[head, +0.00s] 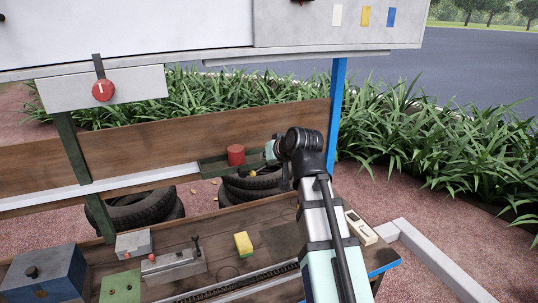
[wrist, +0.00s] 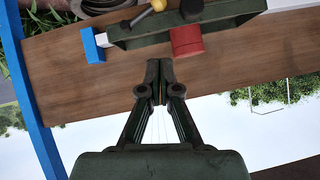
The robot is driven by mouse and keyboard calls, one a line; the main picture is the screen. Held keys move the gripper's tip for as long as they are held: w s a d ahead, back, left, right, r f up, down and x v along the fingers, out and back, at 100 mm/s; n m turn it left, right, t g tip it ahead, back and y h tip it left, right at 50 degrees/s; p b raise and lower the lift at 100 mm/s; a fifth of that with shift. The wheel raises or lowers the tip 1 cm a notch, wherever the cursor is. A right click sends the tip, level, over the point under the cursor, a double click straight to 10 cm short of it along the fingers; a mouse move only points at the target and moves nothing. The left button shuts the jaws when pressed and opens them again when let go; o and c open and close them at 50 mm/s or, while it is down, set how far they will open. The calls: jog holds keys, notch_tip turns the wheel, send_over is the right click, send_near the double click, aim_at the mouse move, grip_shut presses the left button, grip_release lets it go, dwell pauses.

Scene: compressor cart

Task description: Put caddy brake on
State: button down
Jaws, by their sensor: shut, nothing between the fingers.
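The caddy, a narrow dark green tray (head: 213,169), sits along the wooden backboard in the head view. It also shows at the top of the wrist view (wrist: 135,40), which is turned upside down. A blue block with a white piece (wrist: 93,45) is at the caddy's end nearest the blue post. I cannot tell which part is the brake. My gripper (wrist: 161,82) is shut and empty in front of the board, apart from the caddy in the picture. My arm hides its fingers in the head view.
A yellow-handled tool (wrist: 157,5) lies by the caddy. The blue post (head: 337,110) stands right of my arm. The bench below holds a yellow-green block (head: 243,244), a grey lever box (head: 173,266) and a blue box (head: 43,275). A red knob (head: 103,91) is on the upper left panel.

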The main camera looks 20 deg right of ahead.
aim_at(253, 169)
jog(key=x, duration=0.2)
jog(key=p+x, duration=0.1)
jog(key=x, duration=0.2)
jog(key=f+p+x, duration=0.1)
jog(key=x, duration=0.1)
jog(key=shift+s+a, duration=0.1)
jog(key=shift+s, duration=0.05)
jog(key=shift+a+f, duration=0.2)
jog(key=shift+f, duration=1)
jog(key=shift+d, duration=0.1)
